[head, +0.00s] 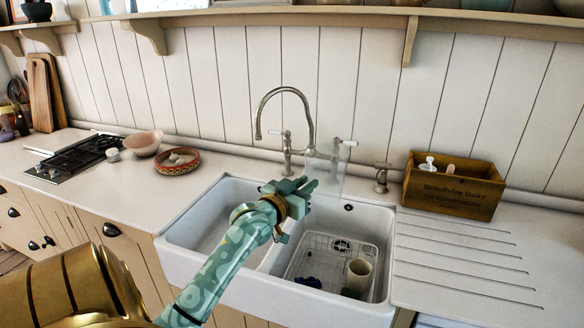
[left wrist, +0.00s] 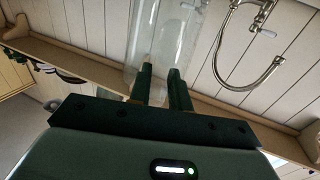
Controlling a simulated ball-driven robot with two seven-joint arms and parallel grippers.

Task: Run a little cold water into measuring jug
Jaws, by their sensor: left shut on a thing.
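The measuring jug (head: 326,176) is clear and see-through, and it shows faintly in the head view in front of the tap's right side. My left gripper (head: 306,185) is shut on it, above the double sink near its middle divider. In the left wrist view the jug (left wrist: 160,38) stands between the two dark fingers (left wrist: 160,85). The bridge tap (head: 310,112) has a tall curved spout, its outlet hanging to the left of the jug. Its left lever (head: 273,133) and right lever (head: 349,142) have white ends. No water stream is visible. My right gripper is out of view.
The white sink (head: 172,250) has a right basin with a wire rack (head: 318,246), a beige cup (head: 358,276) and small dark blue items. A wooden box (head: 450,190) stands right of the sink. A pink bowl (head: 143,143) and patterned dish (head: 177,168) sit left. The ridged drainboard (head: 460,250) is clear.

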